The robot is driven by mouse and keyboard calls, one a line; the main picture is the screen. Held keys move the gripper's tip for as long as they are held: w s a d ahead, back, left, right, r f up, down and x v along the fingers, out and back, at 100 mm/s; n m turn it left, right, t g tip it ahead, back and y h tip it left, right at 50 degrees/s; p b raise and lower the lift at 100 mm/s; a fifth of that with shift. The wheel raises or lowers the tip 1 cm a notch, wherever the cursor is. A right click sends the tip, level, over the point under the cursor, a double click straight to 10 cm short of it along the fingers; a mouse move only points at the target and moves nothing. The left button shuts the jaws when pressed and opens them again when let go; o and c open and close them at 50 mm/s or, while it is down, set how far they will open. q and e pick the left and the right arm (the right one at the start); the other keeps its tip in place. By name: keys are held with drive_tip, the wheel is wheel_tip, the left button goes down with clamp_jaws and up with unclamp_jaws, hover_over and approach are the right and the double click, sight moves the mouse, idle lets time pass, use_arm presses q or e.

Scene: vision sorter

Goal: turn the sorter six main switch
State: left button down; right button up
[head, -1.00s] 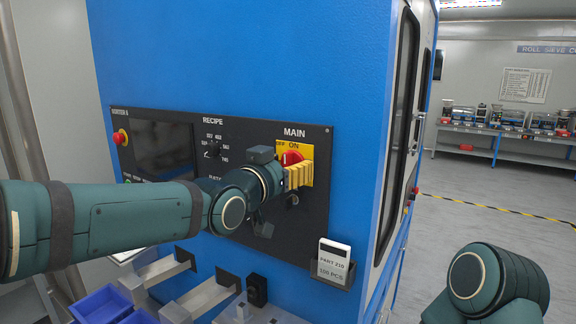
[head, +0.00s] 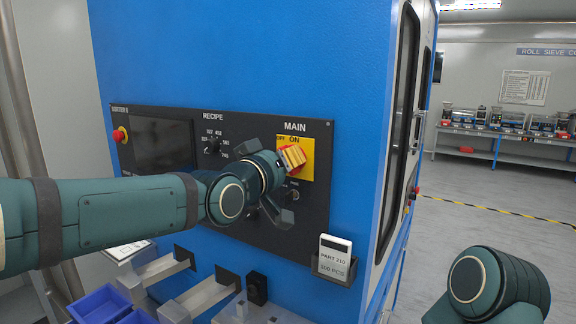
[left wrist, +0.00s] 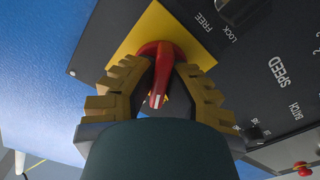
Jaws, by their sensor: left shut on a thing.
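The red main switch (left wrist: 160,75) sits on a yellow plate (left wrist: 142,38) under the MAIN label on the black panel. In the head view the yellow plate (head: 307,170) shows, with the red knob mostly hidden by my gripper. My left gripper (head: 291,158) is at the switch. In the left wrist view its ribbed yellow fingers (left wrist: 160,92) are closed on both sides of the red handle. My right gripper is out of view; only part of my right arm shows at lower right.
The black panel (head: 255,125) also carries a recipe dial (head: 211,146), a dark screen (head: 161,145) and a red button (head: 120,135). A card holder (head: 331,264) juts out below right. Blue bins (head: 100,304) stand at lower left. Open floor lies to the right.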

use_arm(q)
drive_tip(key=shift+f+n+b, duration=0.1)
drive_tip(key=shift+n+b, duration=0.9)
drive_tip(key=shift+n, duration=1)
drive_tip(key=shift+c, duration=0.7)
unclamp_jaws()
drive_tip(key=shift+w+d, duration=0.1)
drive_tip(key=shift+d, duration=0.05)
